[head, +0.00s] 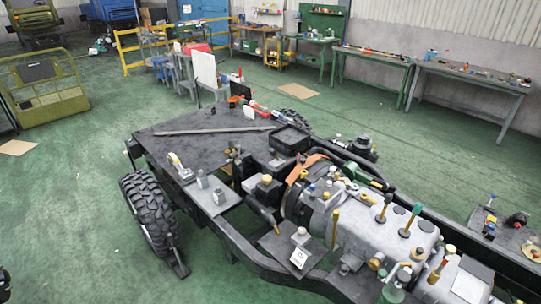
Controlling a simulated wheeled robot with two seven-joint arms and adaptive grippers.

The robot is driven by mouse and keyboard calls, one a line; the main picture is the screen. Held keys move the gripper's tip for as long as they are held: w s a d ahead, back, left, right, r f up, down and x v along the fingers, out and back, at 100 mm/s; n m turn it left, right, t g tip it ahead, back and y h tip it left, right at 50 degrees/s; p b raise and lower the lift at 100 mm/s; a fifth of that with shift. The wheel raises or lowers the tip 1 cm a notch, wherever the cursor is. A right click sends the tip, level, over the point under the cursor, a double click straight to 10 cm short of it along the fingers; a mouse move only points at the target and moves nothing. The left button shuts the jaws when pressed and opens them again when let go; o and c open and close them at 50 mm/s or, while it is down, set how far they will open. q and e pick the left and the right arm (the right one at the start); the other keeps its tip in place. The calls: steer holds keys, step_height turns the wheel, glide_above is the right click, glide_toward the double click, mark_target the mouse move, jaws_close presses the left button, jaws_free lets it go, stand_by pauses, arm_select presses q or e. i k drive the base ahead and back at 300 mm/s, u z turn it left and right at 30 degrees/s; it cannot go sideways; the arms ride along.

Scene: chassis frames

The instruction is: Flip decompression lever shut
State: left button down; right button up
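A grey engine (355,225) sits in a dark chassis frame at the lower right. Several small levers and knobs stand on it, including a lever with a dark green top (411,220), a yellow-handled lever (384,207) and a yellow upright rod (335,228). I cannot tell which of them is the decompression lever, or whether it is open or shut. A dark shape at the lower left edge (4,284) may be part of my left gripper; it is cut off and far from the engine. My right gripper is not in view.
A big black tyre (150,212) stands at the chassis's left side. A dark flat deck (195,140) carries a long bar and loose parts. Workbenches (470,78) line the back wall. A small tray with parts (508,236) is at the right. Green floor is clear at left.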

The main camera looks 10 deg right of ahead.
mark_target(272, 151)
steer(key=u, duration=1.5)
steer(key=i, duration=2.25)
steer(key=z, duration=2.45)
